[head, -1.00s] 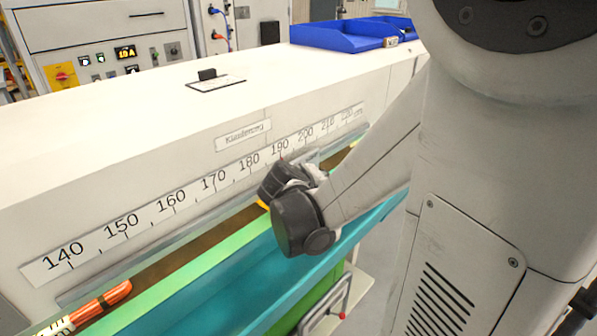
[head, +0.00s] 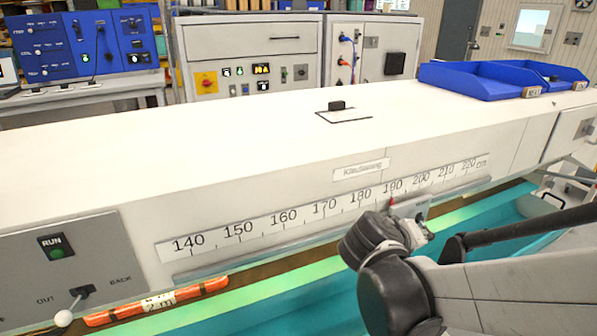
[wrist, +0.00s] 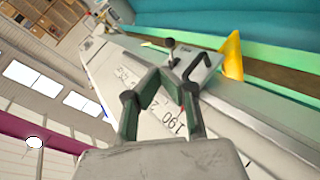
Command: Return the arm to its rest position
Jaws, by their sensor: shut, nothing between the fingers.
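My gripper (wrist: 168,80) shows in the wrist view with its two dark green fingers drawn together and nothing between them. It is in front of the ruler scale (wrist: 155,122), which looks tilted there; I cannot tell the exact gap. In the head view my arm crosses the lower right, its dark rounded joint in front of the bench near the 180 to 190 marks of the scale (head: 325,207). The fingers cannot be made out clearly in the head view.
The long white bench (head: 220,120) spans the view, with blue bins (head: 485,82) at its right end. A panel with a lever (head: 80,290) is at lower left. A yellow piece (wrist: 232,55) stands near the trough.

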